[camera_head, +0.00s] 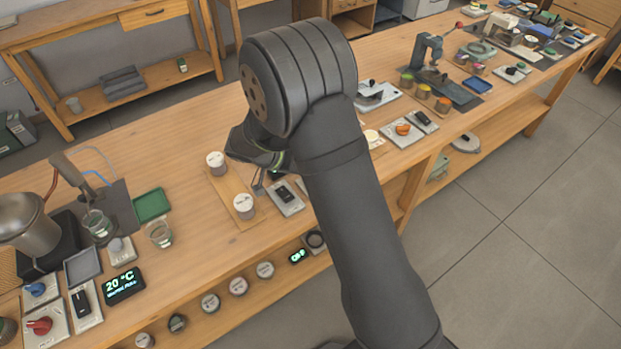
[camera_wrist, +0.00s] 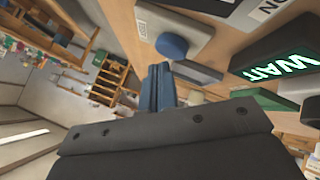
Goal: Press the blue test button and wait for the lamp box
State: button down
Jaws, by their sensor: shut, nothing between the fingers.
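The blue test button (camera_wrist: 172,46) shows in the wrist view as a round cap on a pale box (camera_wrist: 190,20) with a small label. The lamp box (camera_wrist: 250,62) is a dark block to its right, with "WAIT" lit in green. My gripper (camera_wrist: 158,70) is shut and empty. Its fingertips appear just below the button in the picture; I cannot tell whether they touch it. In the head view my arm hides the button, and I cannot make out the lamp box clearly.
A switch plate (camera_head: 287,198) lies beside my wrist in the head view. Two white-lidded jars (camera_head: 243,206) stand on a wooden board to its left. A green tray (camera_head: 151,205), a glass beaker (camera_head: 159,233) and a 20 °C display (camera_head: 123,285) are farther left.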

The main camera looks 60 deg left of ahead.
jog(key=shift+r, duration=0.25)
jog(key=shift+r, duration=2.5)
notch_tip(320, 180, up, 4)
jog(key=shift+f, duration=0.1)
